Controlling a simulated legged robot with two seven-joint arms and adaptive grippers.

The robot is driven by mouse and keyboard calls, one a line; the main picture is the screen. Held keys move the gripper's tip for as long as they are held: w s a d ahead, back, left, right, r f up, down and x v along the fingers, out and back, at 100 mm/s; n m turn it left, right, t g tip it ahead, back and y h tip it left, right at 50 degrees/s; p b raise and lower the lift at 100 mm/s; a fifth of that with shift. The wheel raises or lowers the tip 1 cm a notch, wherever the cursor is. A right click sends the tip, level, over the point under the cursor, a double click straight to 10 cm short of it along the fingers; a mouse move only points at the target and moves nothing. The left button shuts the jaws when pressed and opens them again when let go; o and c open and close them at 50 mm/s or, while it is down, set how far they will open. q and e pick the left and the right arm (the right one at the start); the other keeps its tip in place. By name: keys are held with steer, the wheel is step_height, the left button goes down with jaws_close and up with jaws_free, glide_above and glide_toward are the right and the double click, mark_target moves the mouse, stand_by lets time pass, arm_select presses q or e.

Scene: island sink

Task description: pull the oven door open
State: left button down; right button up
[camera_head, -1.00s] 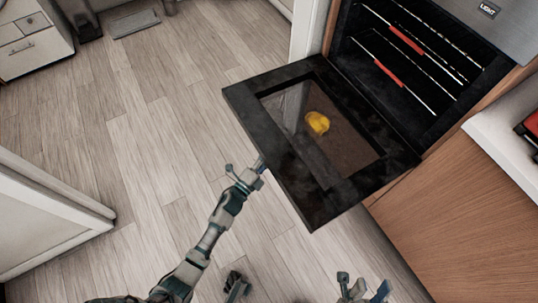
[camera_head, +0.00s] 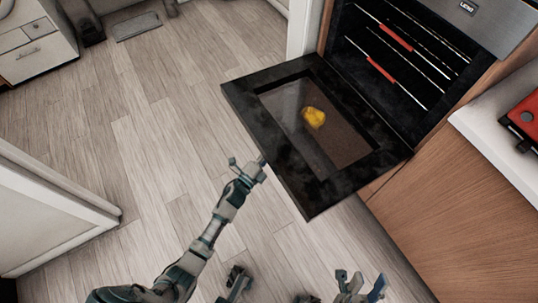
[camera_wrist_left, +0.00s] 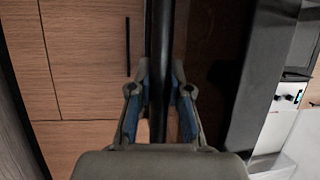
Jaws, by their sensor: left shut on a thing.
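The black oven door (camera_head: 257,136) hangs folded down and out from the oven (camera_head: 385,75), wide open, with the racks inside in view. My left gripper (camera_head: 256,170) is at the door's outer edge. In the left wrist view, my left gripper (camera_wrist_left: 160,95) has its fingers on both sides of a dark bar, the door handle (camera_wrist_left: 160,40), and is shut on it. In the head view the handle is mostly hidden by the door and gripper. My right gripper (camera_head: 361,287) is at the bottom edge, its fingers apart and empty, away from the door.
A yellow object (camera_head: 314,117) shows at the door's glass; I cannot tell if it lies on it or is seen through it. A wooden cabinet front (camera_head: 455,210) is right of the oven, with a red item (camera_head: 523,120) on the counter. Bare floor (camera_head: 150,150) lies left.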

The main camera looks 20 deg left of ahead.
mark_target(267, 144)
arm_select(q)
steer(key=r, duration=0.1)
steer(key=r+p, duration=0.1)
steer(key=r, duration=0.1)
steer(key=a+r, duration=0.1)
steer(key=r, duration=0.1)
steer(key=shift+w, duration=0.1)
steer(key=shift+f, duration=0.1)
steer(key=c, duration=1.1)
jaws_free()
steer(key=shift+f, duration=0.1)
steer(key=shift+s, duration=0.2)
steer(key=v, duration=1.1)
steer(key=shift+s+a+f, duration=0.2)
steer(key=shift+s+f, duration=0.05)
steer(key=shift+s, duration=0.05)
arm_select(e)
steer(key=w+g, duration=0.1)
steer(key=w+a+n+g+y, duration=0.1)
steer(key=w+f+n+g+y, duration=0.1)
steer(key=g, duration=0.1)
steer(key=shift+w+a, duration=0.35)
steer(key=shift+w, duration=0.05)
steer(key=shift+w+f, duration=0.1)
